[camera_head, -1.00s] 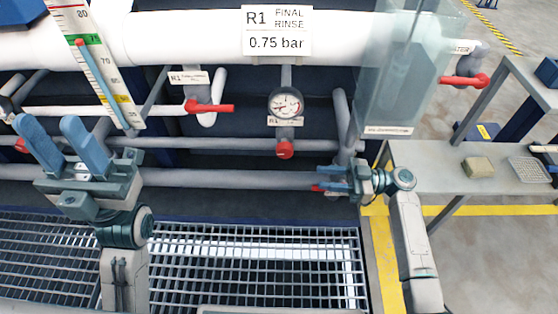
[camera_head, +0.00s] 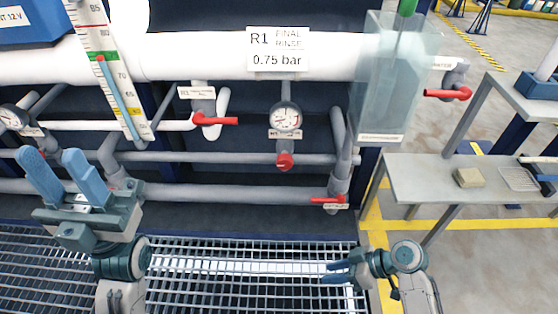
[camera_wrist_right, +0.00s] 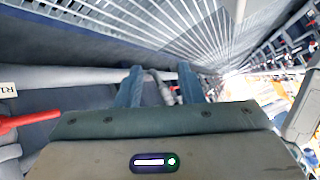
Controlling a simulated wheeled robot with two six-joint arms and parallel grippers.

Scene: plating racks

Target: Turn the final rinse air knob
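The red air knob (camera_head: 284,161) sits on the vertical pipe under a round gauge (camera_head: 284,117), below the sign reading "R1 FINAL RINSE 0.75 bar" (camera_head: 278,49). No gripper touches the knob. My right gripper (camera_head: 328,272) is below and to the right of it in the head view, over the grating, empty. In the right wrist view its two blue fingers (camera_wrist_right: 162,72) stand apart with a gap between them. My left gripper (camera_head: 50,154) is at the left, fingers pointing up, spread and empty. The knob is not clearly seen in the right wrist view.
Red valve levers are at the middle left (camera_head: 215,119), lower right (camera_head: 327,200) and far right (camera_head: 447,94). A thermometer (camera_head: 118,90) and a clear panel (camera_head: 388,85) stand before the pipes. A grey bench (camera_head: 430,180) is at the right. The grating (camera_head: 230,270) is clear.

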